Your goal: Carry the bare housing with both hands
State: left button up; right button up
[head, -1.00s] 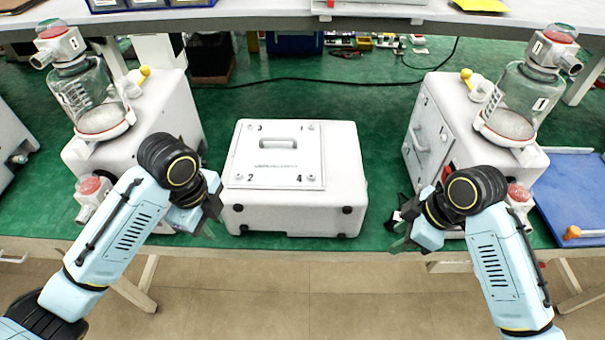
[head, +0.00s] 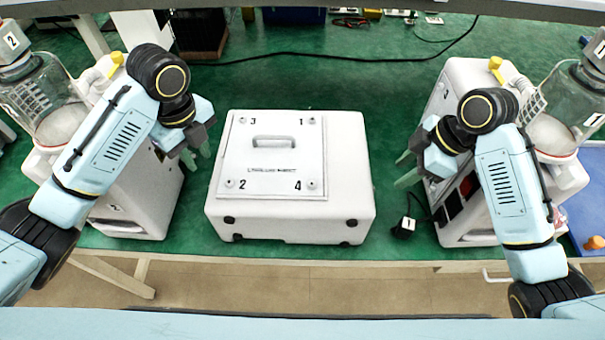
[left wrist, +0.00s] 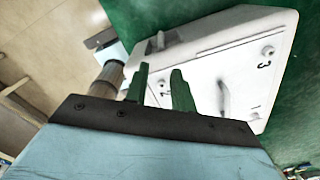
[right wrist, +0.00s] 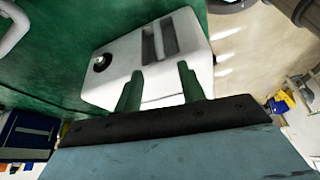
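The bare housing (head: 348,165) is a white box in the middle of the green bench. A lid plate (head: 272,170) with a grey handle and corner marks 1 to 4 lies on its top. My left gripper (head: 195,158) is open beside the housing's left side, apart from it. My right gripper (head: 406,170) is open beside its right side, with a gap. The left wrist view shows the housing (left wrist: 225,40) beyond two spread green fingers (left wrist: 160,88). The right wrist view shows a white side face (right wrist: 125,60) with dark slots beyond the spread fingers (right wrist: 160,88).
A white pump with a glass jar (head: 45,105) stands at the left, another (head: 565,105) at the right. A black plug (head: 404,228) lies right of the housing. A blue tray (head: 595,200) is at the far right. A black cable (head: 340,58) crosses behind; the bench between is clear.

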pick_arm(q)
send_over(213, 187)
jog(key=f, duration=0.4)
jog(key=shift+w, duration=0.25)
jog(key=f, duration=0.9)
jog(key=shift+a+f, duration=0.2)
jog(key=shift+f, duration=0.05)
pick_arm(e)
jog(key=x, duration=1.3)
jog(key=shift+a+f, duration=0.1)
jog(key=shift+f, duration=0.15)
pick_arm(q)
jog(key=c, duration=0.4)
pick_arm(e)
jog(key=c, duration=0.4)
pick_arm(q)
grip_shut()
pick_arm(e)
grip_shut()
pick_arm(q)
jog(key=shift+w+r, duration=0.15)
jog(key=shift+r, duration=0.05)
pick_arm(e)
jog(key=shift+w+r, duration=0.2)
jog(key=shift+r, duration=0.05)
